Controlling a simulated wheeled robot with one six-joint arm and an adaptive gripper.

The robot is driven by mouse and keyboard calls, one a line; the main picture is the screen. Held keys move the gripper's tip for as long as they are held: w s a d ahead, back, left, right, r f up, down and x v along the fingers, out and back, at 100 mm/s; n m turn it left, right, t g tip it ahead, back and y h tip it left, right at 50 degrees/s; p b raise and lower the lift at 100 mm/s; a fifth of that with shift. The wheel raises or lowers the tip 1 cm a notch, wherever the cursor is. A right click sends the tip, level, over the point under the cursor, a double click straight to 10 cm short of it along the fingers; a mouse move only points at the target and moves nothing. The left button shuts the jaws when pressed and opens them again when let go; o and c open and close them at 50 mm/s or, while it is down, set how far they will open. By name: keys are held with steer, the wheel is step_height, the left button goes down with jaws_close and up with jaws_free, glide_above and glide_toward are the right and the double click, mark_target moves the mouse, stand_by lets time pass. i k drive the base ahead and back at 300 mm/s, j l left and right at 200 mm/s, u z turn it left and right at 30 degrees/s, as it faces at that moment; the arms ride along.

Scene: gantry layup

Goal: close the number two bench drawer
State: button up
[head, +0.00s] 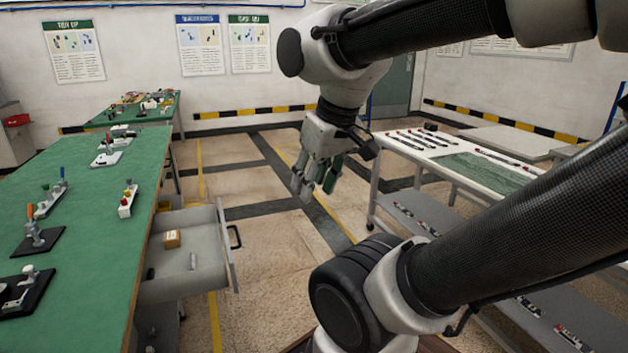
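A grey bench drawer (226,243) stands pulled out from the right side of the green-topped bench (88,210) in the head view. Its front panel has a dark bar handle (237,237). A small cardboard box (172,239) and a small pale item (193,261) lie inside it. No drawer number is readable. My gripper (314,190) hangs in the air to the right of the drawer, pointing down and apart from the handle. Its fingers look spread with nothing between them.
Clamps and fixtures (127,200) stand on the bench. A white trolley (455,158) with tools on top and lower shelves stands at the right. A second green bench (134,110) is at the back. Floor between bench and trolley is clear.

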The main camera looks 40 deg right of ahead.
mark_target(198, 226)
steer(key=i+l+u, duration=0.1)
steer(key=l, duration=0.3)
steer(key=i+l+u, duration=0.1)
steer(key=l, duration=0.3)
steer(key=i+l+u, duration=0.1)
steer(key=l, duration=0.3)
steer(key=i+l+u, duration=0.1)
steer(key=l, duration=0.35)
steer(key=k+j+z, duration=0.1)
steer(key=j+z, duration=0.3)
steer(key=j, duration=0.15)
